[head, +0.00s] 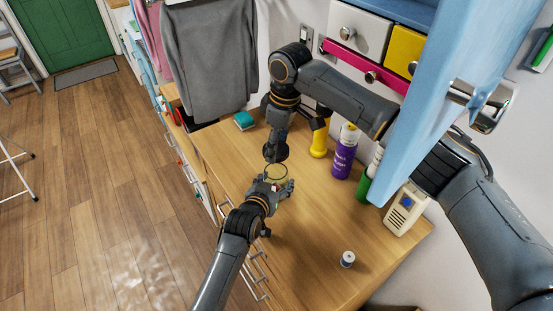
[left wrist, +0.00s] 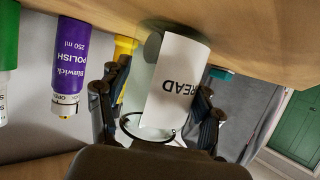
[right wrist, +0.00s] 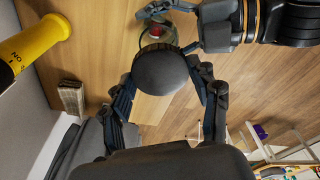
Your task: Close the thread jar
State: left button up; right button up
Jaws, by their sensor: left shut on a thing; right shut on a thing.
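The thread jar (head: 277,173) stands on the wooden worktop as a clear container with an open, thin round rim. In the left wrist view its white label (left wrist: 180,80) reads "READ", partly cut off. My left gripper (head: 270,188) is shut on the jar, with a finger on either side of it. The dark round lid (right wrist: 161,71) is held between the fingers of my right gripper (head: 277,143). In the head view the lid is just above the jar's rim, apart from it. Something red shows at the jar (right wrist: 157,32) in the right wrist view.
A yellow torch (head: 319,140), purple polish bottle (head: 344,155) and green bottle (head: 369,180) stand right of the jar. A white box (head: 405,210) and thread spool (head: 347,259) are nearer the front. A teal item (head: 244,120) lies behind. A blue door (head: 445,80) hangs at upper right.

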aim_at(276, 181)
jog(key=shift+f, duration=1.55)
jog(key=shift+f, duration=0.1)
jog(key=shift+f, duration=0.8)
jog(key=shift+f, duration=0.55)
